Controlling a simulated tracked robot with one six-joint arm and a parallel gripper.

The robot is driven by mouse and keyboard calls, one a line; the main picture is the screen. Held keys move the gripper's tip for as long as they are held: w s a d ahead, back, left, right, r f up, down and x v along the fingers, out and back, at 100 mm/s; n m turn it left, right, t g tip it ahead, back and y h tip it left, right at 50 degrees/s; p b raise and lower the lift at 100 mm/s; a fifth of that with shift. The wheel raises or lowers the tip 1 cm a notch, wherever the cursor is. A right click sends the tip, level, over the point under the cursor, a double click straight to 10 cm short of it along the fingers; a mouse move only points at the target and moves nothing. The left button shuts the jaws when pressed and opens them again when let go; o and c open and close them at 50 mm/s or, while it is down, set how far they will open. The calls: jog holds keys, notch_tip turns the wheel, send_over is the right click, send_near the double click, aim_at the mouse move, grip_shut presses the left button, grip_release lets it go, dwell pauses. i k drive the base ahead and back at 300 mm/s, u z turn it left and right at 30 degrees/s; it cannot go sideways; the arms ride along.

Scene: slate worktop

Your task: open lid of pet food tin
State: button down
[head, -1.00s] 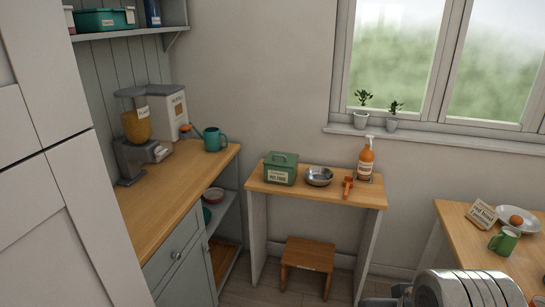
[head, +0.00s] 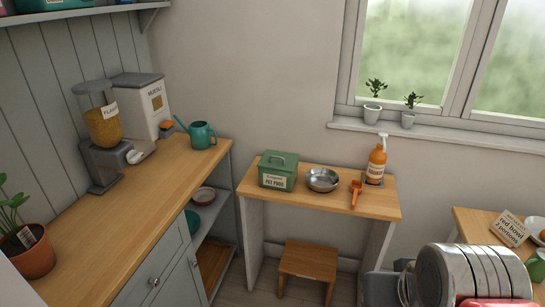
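The pet food tin (head: 278,171) is a green box with a cream label reading "PET FOOD". It stands upright at the left end of a small wooden-topped table (head: 330,200). Its green lid (head: 277,162) has a handle on top and sits closed on the box. A metal bowl stands just right of the tin. Grey, ribbed metal parts of my arm show at the lower right, well away from the tin. No gripper fingers can be made out in this view.
The metal bowl (head: 322,180), an orange scoop-like tool (head: 356,194) and an orange pump bottle (head: 376,163) share the table. A stool (head: 308,265) stands underneath. A counter (head: 130,200) at left holds dispensers and a teal watering can (head: 201,134). The table's front strip is clear.

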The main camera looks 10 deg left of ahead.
aim_at(278, 160)
jog(key=i, duration=1.35)
jog(key=u, duration=3.5)
